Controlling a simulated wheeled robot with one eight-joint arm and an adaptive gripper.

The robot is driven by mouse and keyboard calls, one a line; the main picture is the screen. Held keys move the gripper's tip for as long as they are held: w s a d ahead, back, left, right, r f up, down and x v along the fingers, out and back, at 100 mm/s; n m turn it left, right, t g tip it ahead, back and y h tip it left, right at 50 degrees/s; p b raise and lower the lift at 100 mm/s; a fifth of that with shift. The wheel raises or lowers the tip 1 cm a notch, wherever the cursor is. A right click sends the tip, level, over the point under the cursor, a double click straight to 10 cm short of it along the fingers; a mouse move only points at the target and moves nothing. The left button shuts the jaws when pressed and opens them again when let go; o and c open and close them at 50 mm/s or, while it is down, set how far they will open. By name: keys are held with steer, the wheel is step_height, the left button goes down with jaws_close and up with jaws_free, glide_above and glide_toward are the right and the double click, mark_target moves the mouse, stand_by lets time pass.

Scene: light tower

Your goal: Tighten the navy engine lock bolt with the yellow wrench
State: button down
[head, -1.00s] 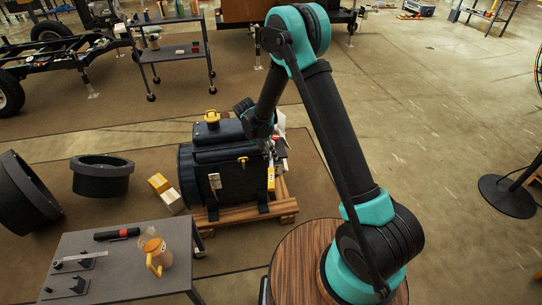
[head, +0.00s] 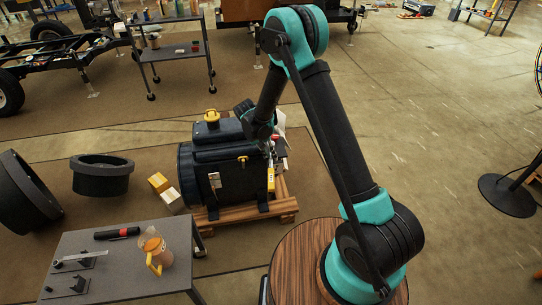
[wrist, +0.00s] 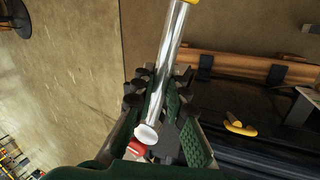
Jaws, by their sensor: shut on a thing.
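My gripper (wrist: 160,92) is shut around a long silver shaft (wrist: 168,62) in the wrist view. The shaft has a yellow part (wrist: 191,2) at the top edge and a pale rounded end between the fingers; I take it for the yellow wrench. The engine also shows dark at the right of the wrist view (wrist: 265,105). I cannot make out the lock bolt or whether the wrench touches it.
A grey table (head: 125,250) at the lower left holds a black flashlight, a pitcher and a bracket stand. The pallet (head: 285,205) lies under the engine. Small boxes (head: 160,183) and black rings (head: 102,176) lie to the left.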

steer(key=shift+f, duration=0.5)
steer(key=c, duration=2.2)
jaws_free()
jaws_close()
steer(key=shift+a+m+g, duration=0.3)
steer(key=shift+a+m, duration=0.15)
steer(key=shift+m, duration=0.25)
steer(key=shift+a+f, duration=0.1)
